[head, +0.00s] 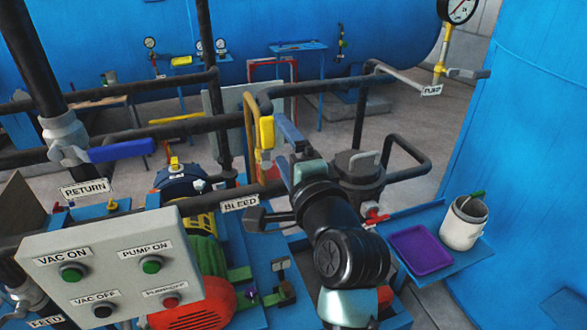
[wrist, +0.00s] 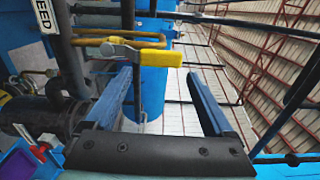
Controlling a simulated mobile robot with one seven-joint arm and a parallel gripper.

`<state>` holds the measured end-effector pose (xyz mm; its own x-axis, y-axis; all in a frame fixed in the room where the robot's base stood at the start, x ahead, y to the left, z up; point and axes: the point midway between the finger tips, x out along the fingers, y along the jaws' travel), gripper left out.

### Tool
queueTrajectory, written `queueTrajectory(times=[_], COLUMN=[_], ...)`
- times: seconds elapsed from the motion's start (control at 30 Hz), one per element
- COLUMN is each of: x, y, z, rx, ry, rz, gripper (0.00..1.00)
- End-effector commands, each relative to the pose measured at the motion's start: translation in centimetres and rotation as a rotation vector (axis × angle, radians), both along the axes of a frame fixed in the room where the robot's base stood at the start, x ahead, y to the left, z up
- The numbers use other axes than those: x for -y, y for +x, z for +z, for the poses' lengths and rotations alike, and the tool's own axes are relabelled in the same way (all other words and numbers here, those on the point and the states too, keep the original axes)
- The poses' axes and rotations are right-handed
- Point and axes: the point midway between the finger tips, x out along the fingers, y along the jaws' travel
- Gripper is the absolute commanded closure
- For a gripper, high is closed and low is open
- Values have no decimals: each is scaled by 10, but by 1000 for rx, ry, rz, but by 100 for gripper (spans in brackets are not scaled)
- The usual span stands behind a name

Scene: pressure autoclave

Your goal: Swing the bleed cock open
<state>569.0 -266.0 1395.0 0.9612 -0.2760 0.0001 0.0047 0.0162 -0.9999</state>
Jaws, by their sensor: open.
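The bleed cock's yellow lever (head: 266,132) stands upright in the head view, on a thin brass-coloured pipe (head: 250,105) above the BLEED label (head: 240,203). In the wrist view the yellow lever (wrist: 147,56) runs sideways from a small metal valve body (wrist: 108,46). My gripper (head: 286,128) is just right of the lever in the head view, one blue finger showing. In the wrist view my gripper (wrist: 158,73) is open and empty. Its two blue fingers are spread, and the lever crosses ahead of the tips, seemingly not touching. The exact gap is unclear.
Dark pipes (head: 180,128) cross around the cock. A blue-handled RETURN valve (head: 120,149) is at left. The control panel (head: 110,268) stands front left. A blue shelf (head: 455,262) at right holds a purple tray (head: 420,250) and a white pot (head: 463,225).

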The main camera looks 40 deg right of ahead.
Motion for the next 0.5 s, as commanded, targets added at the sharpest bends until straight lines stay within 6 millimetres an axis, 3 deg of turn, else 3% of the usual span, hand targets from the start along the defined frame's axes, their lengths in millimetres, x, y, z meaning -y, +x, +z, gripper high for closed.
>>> queueTrajectory(times=[0.2,0.5], x=[-8,-13], y=[-33,-46], z=[-2,0], rx=[1,1], ry=[1,2], rz=[-1,0], gripper=[12,12])
